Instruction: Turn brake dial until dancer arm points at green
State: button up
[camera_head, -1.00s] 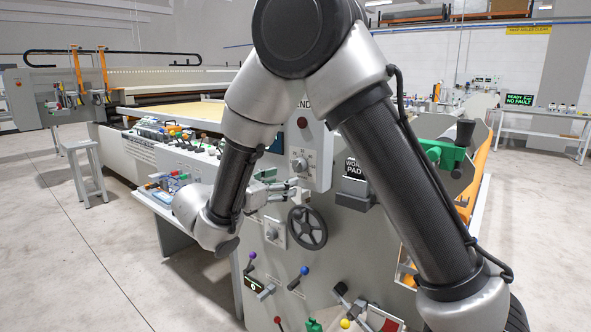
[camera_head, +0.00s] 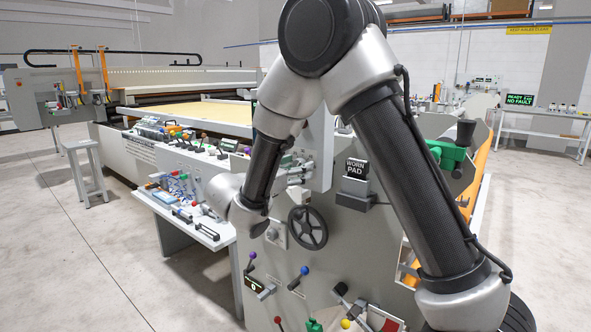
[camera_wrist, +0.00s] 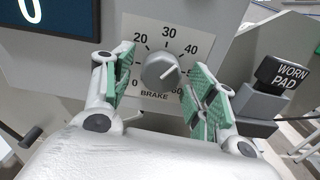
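The brake dial (camera_wrist: 161,71) is a grey round knob on a white plate (camera_wrist: 128,50) marked BRAKE, with numbers from 0 to 60. Its white pointer line slants up and right, roughly between 40 and the hidden 50 mark. My gripper (camera_wrist: 157,92) is open in the wrist view, its green-padded fingers on either side of the dial with gaps to it. The fingers cover parts of the scale. In the head view my gripper (camera_head: 299,172) is at the upright panel, and my arm hides the dial. I cannot make out the dancer arm or a green zone.
A dark blue display (camera_wrist: 50,15) reading 0 is left of the dial. A WORN PAD block (camera_wrist: 282,77) on a grey bracket sticks out to the right. A black handwheel (camera_head: 307,228) lies below my gripper. Levers with coloured knobs stand lower on the panel.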

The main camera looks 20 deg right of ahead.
jog(key=c, duration=0.9)
jog(key=shift+m, duration=3.3)
jog(key=o, duration=1)
jog(key=shift+a, duration=0.1)
jog(key=shift+o, duration=0.2)
